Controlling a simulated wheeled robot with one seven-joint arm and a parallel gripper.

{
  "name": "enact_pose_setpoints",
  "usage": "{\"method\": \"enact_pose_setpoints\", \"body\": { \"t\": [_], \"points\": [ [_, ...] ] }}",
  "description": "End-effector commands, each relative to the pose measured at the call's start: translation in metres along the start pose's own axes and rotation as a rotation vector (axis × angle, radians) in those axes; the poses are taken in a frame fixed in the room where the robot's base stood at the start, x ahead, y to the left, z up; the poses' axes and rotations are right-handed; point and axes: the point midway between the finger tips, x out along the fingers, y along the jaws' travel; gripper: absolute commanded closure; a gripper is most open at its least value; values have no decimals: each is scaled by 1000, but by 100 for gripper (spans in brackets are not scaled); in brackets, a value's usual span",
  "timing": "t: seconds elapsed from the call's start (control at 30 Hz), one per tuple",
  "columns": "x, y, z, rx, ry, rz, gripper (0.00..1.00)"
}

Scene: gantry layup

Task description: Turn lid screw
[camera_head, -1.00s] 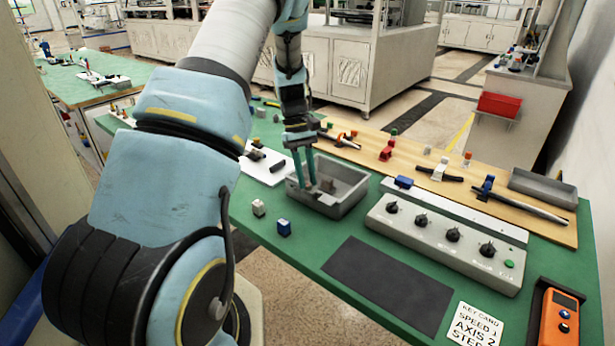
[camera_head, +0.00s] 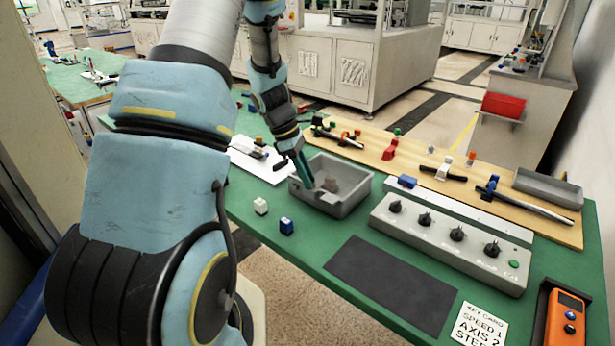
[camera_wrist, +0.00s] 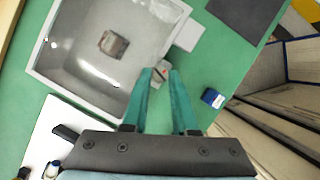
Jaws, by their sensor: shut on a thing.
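My gripper (camera_head: 309,186) is tilted at the near left end of a grey open tray (camera_head: 345,208), its teal fingers pointing down. In the wrist view, the fingertips (camera_wrist: 162,75) are close together on a small grey thing (camera_wrist: 160,72) with a reddish spot. I cannot tell whether it is the lid screw, or whether it touches the tray wall. A small brownish-grey block lies inside the tray (camera_wrist: 114,44), apart from the fingers. No lid can be made out clearly.
A white block (camera_head: 260,206) and a blue-topped block (camera_head: 286,226) stand in front of the tray. A control box with black knobs (camera_head: 450,240), a dark mat (camera_head: 390,282) and a wooden board with tools (camera_head: 420,170) lie to the right. Green table shows between them.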

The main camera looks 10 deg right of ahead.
Motion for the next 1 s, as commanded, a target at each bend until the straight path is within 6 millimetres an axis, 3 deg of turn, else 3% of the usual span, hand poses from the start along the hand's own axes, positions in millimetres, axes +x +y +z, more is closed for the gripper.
{"method": "enact_pose_setpoints", "body": {
  "t": [0.3, 0.87, 0.9, 1.0],
  "points": [
    [-1, 0, -1, -117, 2, 51, 100],
    [-1, -1, -2, -140, 3, 61, 100],
    [-1, -1, -2, -140, 3, 60, 69],
    [-1, -1, -1, -139, 2, 60, 58]
  ]
}}
